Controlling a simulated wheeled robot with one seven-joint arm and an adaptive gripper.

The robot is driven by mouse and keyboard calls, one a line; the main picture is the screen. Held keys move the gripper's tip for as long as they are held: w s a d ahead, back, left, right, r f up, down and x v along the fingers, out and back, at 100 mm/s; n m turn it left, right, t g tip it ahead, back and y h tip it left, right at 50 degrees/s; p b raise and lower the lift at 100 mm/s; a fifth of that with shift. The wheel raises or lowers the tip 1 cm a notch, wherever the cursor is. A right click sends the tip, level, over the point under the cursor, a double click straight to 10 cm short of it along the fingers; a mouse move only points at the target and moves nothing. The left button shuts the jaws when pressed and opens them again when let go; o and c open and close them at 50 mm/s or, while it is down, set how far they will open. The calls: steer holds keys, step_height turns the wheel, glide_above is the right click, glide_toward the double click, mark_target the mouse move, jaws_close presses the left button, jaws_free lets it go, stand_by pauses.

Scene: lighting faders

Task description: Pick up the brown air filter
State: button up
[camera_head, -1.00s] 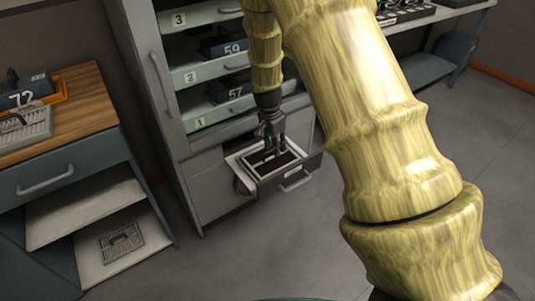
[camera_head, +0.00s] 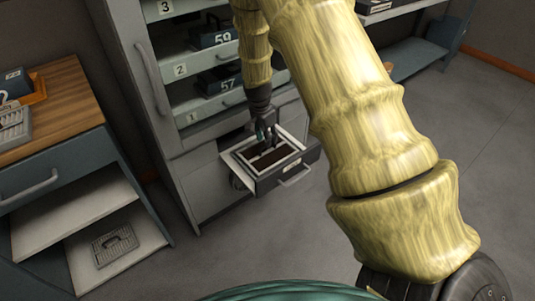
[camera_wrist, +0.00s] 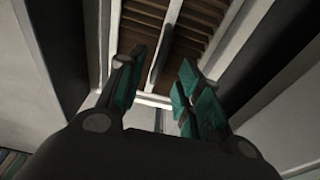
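The brown air filter (camera_head: 282,164) has a pale frame and lies in an open drawer (camera_head: 262,180) low in the grey cabinet. In the wrist view, its brown pleats (camera_wrist: 205,35) show with a pale bar across the middle. My gripper (camera_head: 265,142) is above the filter, pointing down. In the wrist view, my gripper (camera_wrist: 160,66) has its teal-padded fingers apart, with the bar beyond the gap between them. Nothing is held. The fingers hide part of the filter, and I cannot tell the exact height above it.
Cabinet shelves above hold dark numbered boxes (camera_head: 222,82). A wooden-topped bench (camera_head: 60,105) stands at left, with a grey filter (camera_head: 14,127) on top and another (camera_head: 115,244) on its lower shelf. Open floor (camera_head: 260,255) lies before the drawer.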

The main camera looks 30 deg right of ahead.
steer(key=f, duration=0.2)
steer(key=f+b, duration=0.1)
steer(key=f, duration=0.1)
steer(key=shift+d+f, duration=0.2)
steer(key=shift+f, duration=0.1)
jaws_close()
